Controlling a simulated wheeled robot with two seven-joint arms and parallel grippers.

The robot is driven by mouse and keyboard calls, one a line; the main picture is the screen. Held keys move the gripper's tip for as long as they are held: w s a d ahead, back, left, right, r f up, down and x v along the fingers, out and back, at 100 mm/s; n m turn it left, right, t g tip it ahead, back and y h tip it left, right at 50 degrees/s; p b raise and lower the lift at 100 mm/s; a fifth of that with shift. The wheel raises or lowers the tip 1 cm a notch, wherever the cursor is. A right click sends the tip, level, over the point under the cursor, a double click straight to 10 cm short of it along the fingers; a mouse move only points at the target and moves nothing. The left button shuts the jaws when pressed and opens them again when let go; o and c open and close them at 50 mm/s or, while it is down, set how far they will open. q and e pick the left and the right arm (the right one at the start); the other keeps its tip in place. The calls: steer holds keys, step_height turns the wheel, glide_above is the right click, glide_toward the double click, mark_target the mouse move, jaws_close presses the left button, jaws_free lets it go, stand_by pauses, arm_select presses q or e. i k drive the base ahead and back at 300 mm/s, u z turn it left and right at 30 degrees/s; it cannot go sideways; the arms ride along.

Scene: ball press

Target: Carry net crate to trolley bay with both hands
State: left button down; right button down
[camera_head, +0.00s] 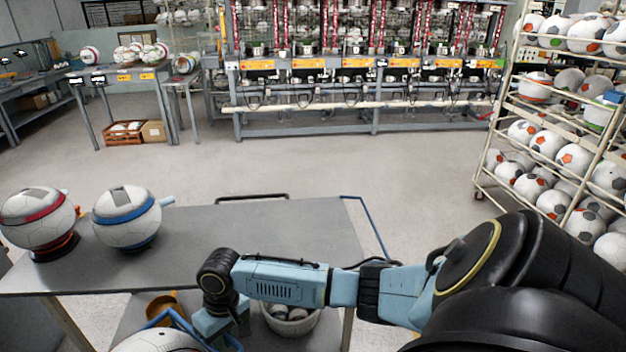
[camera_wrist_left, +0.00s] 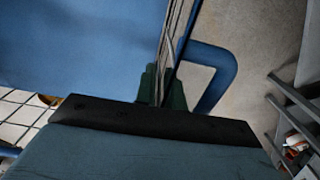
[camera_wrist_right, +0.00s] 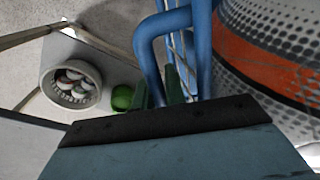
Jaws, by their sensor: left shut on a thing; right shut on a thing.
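The net crate has a blue tube frame (camera_head: 168,318), mostly cut off at the bottom of the head view, with a white ball (camera_head: 160,342) showing within it. My right gripper (camera_wrist_right: 172,88) is shut on the crate's blue rim (camera_wrist_right: 203,45); a ball with an orange band (camera_wrist_right: 265,65) shows close beside it. My left gripper (camera_wrist_left: 163,85) is shut on the crate's thin wire edge, near a bent blue tube (camera_wrist_left: 222,70). The left gripper is outside the head view. The crate's underside is hidden. I cannot make out the trolley bay.
A grey table (camera_head: 250,225) stands ahead, with two balls on stands (camera_head: 38,220) (camera_head: 127,218) at its left. A white basket (camera_head: 292,322) sits below its front edge. A ball rack (camera_head: 550,150) stands at the right. Open floor (camera_head: 330,165) lies beyond the table.

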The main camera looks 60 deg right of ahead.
mark_target(271, 233)
steer(key=z, duration=1.6)
